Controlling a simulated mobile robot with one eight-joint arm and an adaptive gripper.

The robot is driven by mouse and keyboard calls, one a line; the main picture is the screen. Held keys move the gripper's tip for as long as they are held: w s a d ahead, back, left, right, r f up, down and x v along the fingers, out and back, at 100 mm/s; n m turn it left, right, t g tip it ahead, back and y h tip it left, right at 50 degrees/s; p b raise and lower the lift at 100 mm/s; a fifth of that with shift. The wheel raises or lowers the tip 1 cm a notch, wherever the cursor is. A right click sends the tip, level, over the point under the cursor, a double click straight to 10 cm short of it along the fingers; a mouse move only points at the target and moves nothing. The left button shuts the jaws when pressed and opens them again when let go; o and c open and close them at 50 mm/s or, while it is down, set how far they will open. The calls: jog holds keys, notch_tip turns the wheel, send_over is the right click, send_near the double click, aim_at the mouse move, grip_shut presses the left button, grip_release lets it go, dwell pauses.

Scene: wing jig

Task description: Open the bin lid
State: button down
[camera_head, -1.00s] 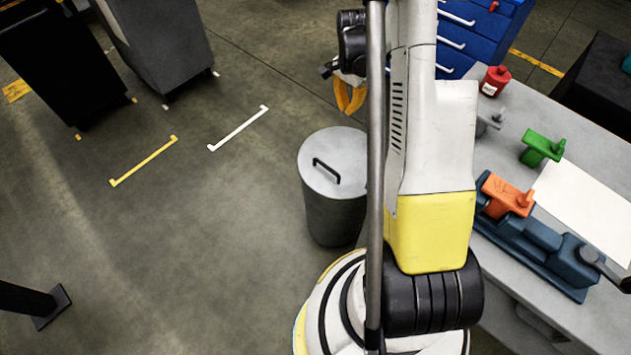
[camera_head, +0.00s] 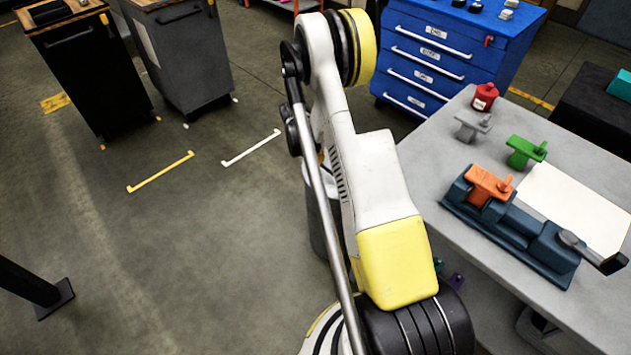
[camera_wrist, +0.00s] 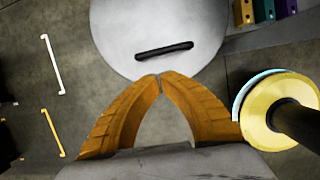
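The bin is a grey cylinder (camera_head: 318,220), mostly hidden behind my arm in the head view. In the wrist view its round pale grey lid (camera_wrist: 125,42) fills the top middle, with a black bar handle (camera_wrist: 164,51) lying across it. The lid appears seated on the bin. My gripper (camera_wrist: 159,76) has two orange fingers whose tips meet, with nothing seen between them. The tips overlap the lid's near edge in the picture, just below the handle and apart from it. The height above the lid cannot be told.
A grey workbench (camera_head: 590,170) stands right of my arm, carrying a blue fixture (camera_head: 515,225), clamps and a red container (camera_head: 484,97). A blue drawer cabinet (camera_head: 440,55) stands behind. Two carts are at the upper left. The floor left of the bin is clear.

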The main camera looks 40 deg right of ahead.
aim_at(323, 177)
jog(key=b+x, duration=0.4)
jog(key=x, duration=0.6)
